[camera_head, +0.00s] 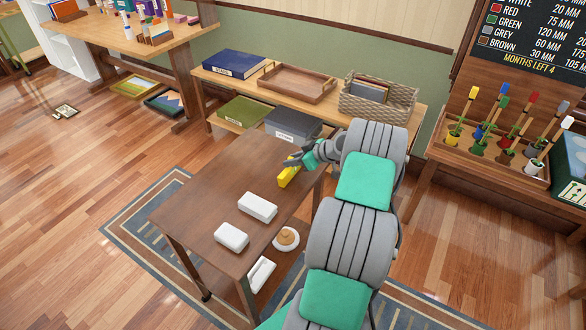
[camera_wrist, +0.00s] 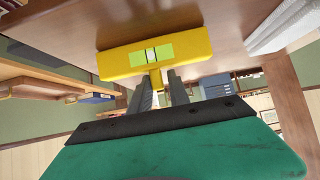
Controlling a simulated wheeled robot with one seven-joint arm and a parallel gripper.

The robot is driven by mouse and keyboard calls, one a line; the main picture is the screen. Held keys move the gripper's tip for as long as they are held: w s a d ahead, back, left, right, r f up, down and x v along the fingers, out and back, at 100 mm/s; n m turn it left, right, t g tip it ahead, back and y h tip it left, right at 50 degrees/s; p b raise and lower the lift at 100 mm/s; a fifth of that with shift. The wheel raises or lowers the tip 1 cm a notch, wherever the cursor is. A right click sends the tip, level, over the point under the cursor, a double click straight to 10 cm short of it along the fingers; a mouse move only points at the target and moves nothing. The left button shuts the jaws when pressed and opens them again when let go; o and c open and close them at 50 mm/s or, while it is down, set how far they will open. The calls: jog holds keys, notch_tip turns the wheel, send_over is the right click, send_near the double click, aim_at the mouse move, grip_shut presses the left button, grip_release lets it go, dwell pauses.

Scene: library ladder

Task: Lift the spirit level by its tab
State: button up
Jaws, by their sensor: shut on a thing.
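The yellow spirit level (camera_head: 288,177) is at the far right part of the brown wooden table (camera_head: 190,205). In the wrist view the spirit level (camera_wrist: 112,64) fills the upper middle, with its green vial facing the camera. Its short yellow tab (camera_wrist: 155,80) points toward my gripper (camera_wrist: 158,88). The two dark fingers are shut on this tab. In the head view my gripper (camera_head: 298,161) is just behind the level. I cannot tell whether the level touches the tabletop or hangs slightly above it.
Two white blocks (camera_head: 258,207) (camera_head: 231,236) sit nearer on the table. A lower shelf holds a round tan item (camera_head: 287,237) and a white item (camera_head: 261,273). A bench behind carries a wooden tray (camera_head: 296,82) and a wicker basket (camera_head: 378,99). The table's left part is clear.

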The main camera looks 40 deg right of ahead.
jog(key=shift+s+d+f, duration=0.1)
jog(key=shift+s+f, duration=0.05)
jog(key=shift+f, duration=0.25)
jog(key=shift+c, duration=0.6)
jog(key=shift+r, duration=0.2)
jog(key=shift+r, duration=0.1)
grip_shut()
jog(key=shift+d+r, duration=0.1)
jog(key=shift+r, duration=0.35)
jog(key=shift+s+d+r, duration=0.3)
jog(key=shift+s+d, duration=0.1)
jog(key=shift+s, duration=0.6)
jog(key=shift+s+d+r, duration=0.35)
jog(key=shift+s, duration=0.65)
jog(key=shift+s+d+r, duration=0.3)
jog(key=shift+s+d, duration=0.1)
jog(key=shift+s, duration=0.6)
jog(key=shift+s+d+r, duration=0.15)
jog(key=shift+s, duration=0.45)
